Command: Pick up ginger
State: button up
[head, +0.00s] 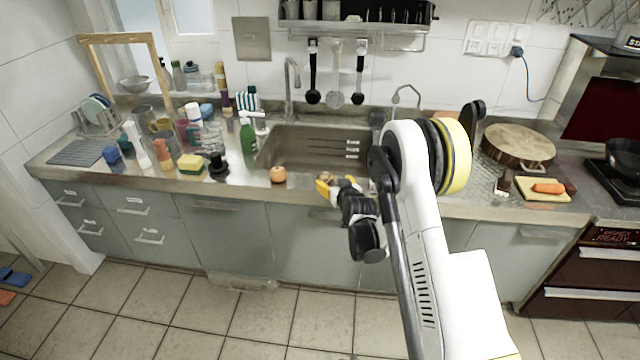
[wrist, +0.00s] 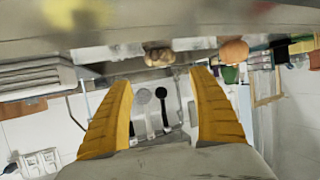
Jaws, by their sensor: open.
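The ginger (wrist: 158,56) is a tan, knobbly lump on the counter's front edge. In the wrist view, which is upside down, it shows just beyond and between my fingertips. In the head view only a small part of the ginger (head: 326,176) shows behind my fingers. My gripper (head: 336,185) has yellow fingers and is at the counter's front edge, before the sink. In the wrist view my gripper (wrist: 163,78) is open with nothing between its fingers.
A round orange fruit (head: 278,174) sits on the counter left of the ginger. The sink (head: 290,145) lies behind them. A green bottle (head: 248,137) and a sponge (head: 190,163) stand further left. A cutting board (head: 541,196) with a carrot is at right.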

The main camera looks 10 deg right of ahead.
aim_at(326, 177)
jog(key=b+x, duration=0.1)
jog(key=x, duration=0.4)
jog(key=shift+d, duration=0.1)
jog(key=b+x, duration=0.2)
jog(key=x, duration=0.1)
jog(key=a+b+x, duration=0.1)
jog(key=shift+w+f, duration=0.1)
jog(key=shift+f, duration=0.25)
jog(key=shift+w+d, duration=0.1)
jog(key=shift+w, duration=0.25)
jog(key=c, duration=1.3)
